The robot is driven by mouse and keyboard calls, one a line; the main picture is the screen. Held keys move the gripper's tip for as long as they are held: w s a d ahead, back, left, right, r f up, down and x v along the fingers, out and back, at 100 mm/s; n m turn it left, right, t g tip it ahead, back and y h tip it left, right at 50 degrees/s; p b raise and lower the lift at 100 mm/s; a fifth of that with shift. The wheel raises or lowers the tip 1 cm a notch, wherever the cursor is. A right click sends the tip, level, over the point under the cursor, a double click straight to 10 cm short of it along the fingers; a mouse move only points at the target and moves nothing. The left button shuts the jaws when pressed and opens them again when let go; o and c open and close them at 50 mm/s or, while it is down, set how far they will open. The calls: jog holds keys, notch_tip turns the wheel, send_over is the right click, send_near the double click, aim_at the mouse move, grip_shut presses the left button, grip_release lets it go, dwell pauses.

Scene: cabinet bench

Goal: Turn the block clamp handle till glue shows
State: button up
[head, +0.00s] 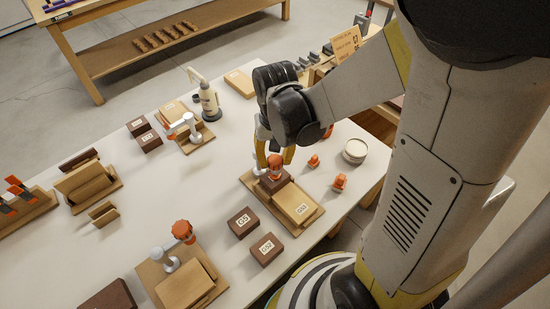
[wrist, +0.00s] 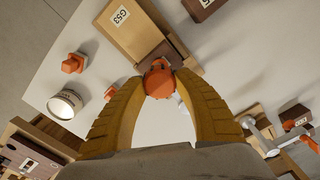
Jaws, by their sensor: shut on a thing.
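The block clamp has an orange handle (head: 275,162), also in the wrist view (wrist: 160,82). It stands on a wooden fixture board (head: 250,183). A dark block (head: 270,184) sits beneath the handle, beside a light wood block marked G53 (head: 299,203); that label also shows in the wrist view. My gripper (head: 272,152) comes down from above, and its two yellow fingers close on the sides of the orange handle in the wrist view. The fingers and handle hide part of the joint below. I cannot make out any glue there.
Loose dark blocks (head: 243,222) lie in front left of the fixture. Orange pieces (head: 339,182) and a round white-topped tin (head: 354,151) stand to its right. Another clamp fixture (head: 183,232) is at the front left. A glue bottle (head: 209,102) stands behind.

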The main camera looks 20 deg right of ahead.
aim_at(276, 159)
jog(key=shift+m, duration=0.3)
jog(key=shift+m, duration=2.7)
jog(key=o, duration=1.2)
notch_tip(276, 159, up, 12)
